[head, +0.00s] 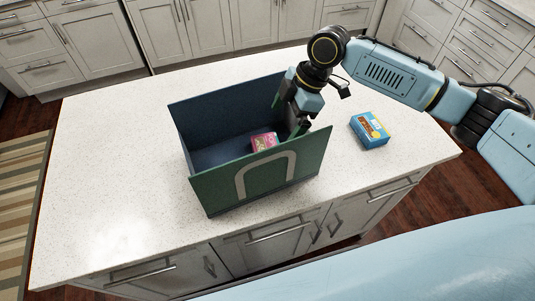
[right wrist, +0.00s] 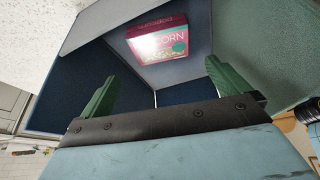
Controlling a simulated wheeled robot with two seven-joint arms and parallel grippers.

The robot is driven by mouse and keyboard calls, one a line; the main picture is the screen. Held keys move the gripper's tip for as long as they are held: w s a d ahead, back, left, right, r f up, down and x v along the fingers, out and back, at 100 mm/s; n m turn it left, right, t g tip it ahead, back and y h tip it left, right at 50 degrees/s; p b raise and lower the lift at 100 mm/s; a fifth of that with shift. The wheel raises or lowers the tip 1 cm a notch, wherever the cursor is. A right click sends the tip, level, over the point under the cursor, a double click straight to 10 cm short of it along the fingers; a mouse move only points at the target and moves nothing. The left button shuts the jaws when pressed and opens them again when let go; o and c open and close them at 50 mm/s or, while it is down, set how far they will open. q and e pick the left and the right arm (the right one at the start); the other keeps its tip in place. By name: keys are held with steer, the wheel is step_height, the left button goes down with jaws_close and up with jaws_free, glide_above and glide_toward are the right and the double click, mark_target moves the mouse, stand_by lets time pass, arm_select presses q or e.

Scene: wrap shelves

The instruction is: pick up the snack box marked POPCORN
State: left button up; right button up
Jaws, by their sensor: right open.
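The POPCORN snack box (head: 264,142) is small and magenta-pink. It lies inside a bin (head: 239,191), near the bin's front green wall and its right side. In the right wrist view the box (right wrist: 159,42) shows part of its lettering, "CORN", and rests on the bin's grey-blue floor. My right gripper (head: 292,128) reaches down into the right side of the bin, beside the box. Its two green fingers (right wrist: 158,88) are spread apart with nothing between them, and the box shows beyond them. My left gripper is not in view.
A blue and orange box (head: 369,130) lies on the white speckled counter (head: 110,170) to the right of the bin. The bin's upright walls surround the popcorn box. The counter left of the bin is clear. White cabinets (head: 100,40) stand behind.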

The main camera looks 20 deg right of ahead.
steer(key=x, duration=1.1)
steer(key=shift+f+p, duration=0.25)
steer(key=shift+p, duration=0.1)
steer(key=c, duration=0.6)
